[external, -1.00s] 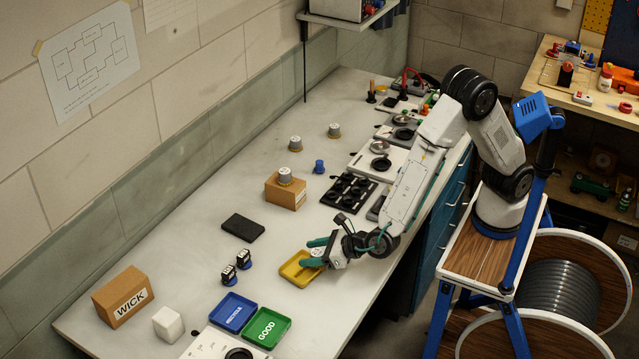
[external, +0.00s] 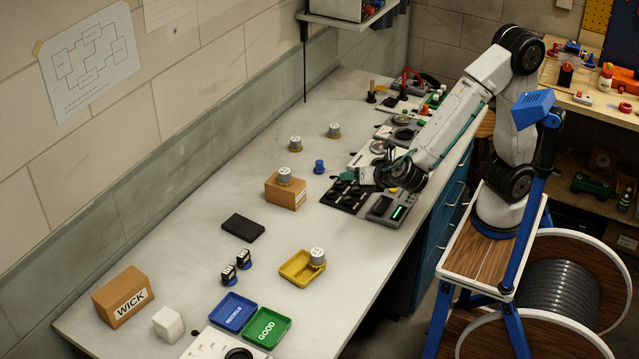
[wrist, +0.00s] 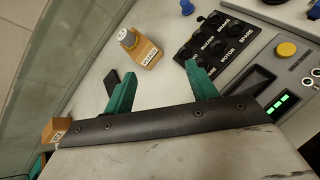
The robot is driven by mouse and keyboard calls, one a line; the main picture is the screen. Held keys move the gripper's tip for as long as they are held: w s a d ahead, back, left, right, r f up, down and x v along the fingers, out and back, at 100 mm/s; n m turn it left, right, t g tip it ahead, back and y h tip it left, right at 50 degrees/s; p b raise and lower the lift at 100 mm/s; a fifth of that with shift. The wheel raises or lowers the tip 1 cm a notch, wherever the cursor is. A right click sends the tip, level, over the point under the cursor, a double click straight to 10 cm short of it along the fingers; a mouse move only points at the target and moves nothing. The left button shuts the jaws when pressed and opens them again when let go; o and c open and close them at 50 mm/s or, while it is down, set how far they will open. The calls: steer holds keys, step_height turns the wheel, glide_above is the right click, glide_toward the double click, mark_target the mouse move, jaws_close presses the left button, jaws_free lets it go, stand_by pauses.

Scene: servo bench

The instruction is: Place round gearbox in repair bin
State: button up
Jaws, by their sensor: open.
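A round grey gearbox (external: 317,256) with a pale top is at the right end of the yellow tray (external: 291,277); I cannot tell whether it sits flat on the floor or against the rim. No label on this tray is readable. Similar round grey units stand farther back: one on the cardboard box (external: 286,195), two on the bench (external: 295,143) (external: 334,130). My gripper (external: 352,178) is over the black socket panel, away from the yellow tray. In the wrist view its green fingers (wrist: 160,85) are wide apart with nothing between them.
A blue tray (external: 233,312) and a green tray marked GOOD (external: 267,327) lie at the front. A black panel with several sockets (wrist: 213,38) and a grey tester with a green display (external: 392,209) are near my gripper. The bench's middle is fairly clear.

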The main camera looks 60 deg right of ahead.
steer(key=s+d+r+m+g+h, duration=0.2)
steer(key=s+d+m+g, duration=0.1)
steer(key=d+m, duration=0.55)
steer(key=s+d+r+m+g+h, duration=0.1)
steer(key=s+d+r+m+g, duration=0.3)
steer(key=d, duration=0.8)
steer(key=s+d+m+g+y, duration=0.1)
steer(key=s+d+m+y, duration=0.1)
steer(key=s+m, duration=0.4)
steer(key=s+d+m+g+y, duration=0.1)
steer(key=s+d+m+y, duration=0.2)
steer(key=s+m, duration=0.4)
steer(key=shift+f+m+g+y, duration=0.2)
steer(key=shift+m+g+y, duration=0.2)
steer(key=shift+m+y, duration=0.5)
